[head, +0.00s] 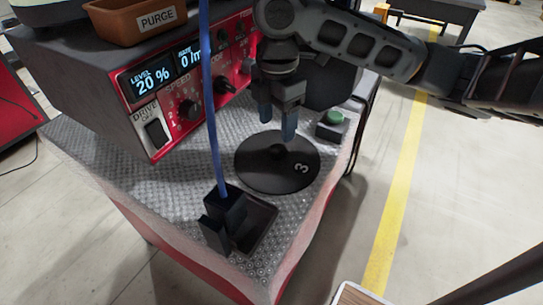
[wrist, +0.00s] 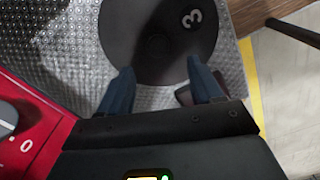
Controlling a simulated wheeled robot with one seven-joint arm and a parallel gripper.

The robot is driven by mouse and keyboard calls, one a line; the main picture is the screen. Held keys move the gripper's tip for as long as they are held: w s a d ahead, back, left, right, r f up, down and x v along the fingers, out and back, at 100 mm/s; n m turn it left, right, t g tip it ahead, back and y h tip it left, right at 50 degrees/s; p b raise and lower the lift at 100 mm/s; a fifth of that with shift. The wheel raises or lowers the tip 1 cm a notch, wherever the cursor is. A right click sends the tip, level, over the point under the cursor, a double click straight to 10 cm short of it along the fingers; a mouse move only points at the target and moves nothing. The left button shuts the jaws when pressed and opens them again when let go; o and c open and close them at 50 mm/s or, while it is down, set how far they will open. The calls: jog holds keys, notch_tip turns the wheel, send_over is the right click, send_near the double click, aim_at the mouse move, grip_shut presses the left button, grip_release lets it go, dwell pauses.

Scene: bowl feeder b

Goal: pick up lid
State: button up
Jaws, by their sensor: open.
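The lid (head: 258,176) is a round black disc with a dark knob (head: 278,152) in its middle and a white 3 near its edge. It lies flat on the metal-textured top of the red stand (head: 110,165). My gripper (head: 277,133) is open and empty, pointing down above the lid's far part, close to the knob. In the wrist view the lid (wrist: 130,20) fills the top middle, and my two blue-grey fingers (wrist: 162,85) stand apart over its near edge. The knob is dark and hard to make out there.
A red control box (head: 185,110) with dials and displays stands at the back left, with an orange PURGE bin (head: 135,22) on top. A black block (head: 222,215) and shallow tray (head: 262,222) sit in front, with a blue tube (head: 210,100) rising. A green button (head: 334,118) is right of the lid.

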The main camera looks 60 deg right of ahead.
aim_at(277, 148)
jog(key=f, duration=0.6)
jog(key=shift+d+f, duration=0.25)
jog(key=shift+f, duration=0.1)
jog(key=shift+c, duration=0.2)
grip_shut()
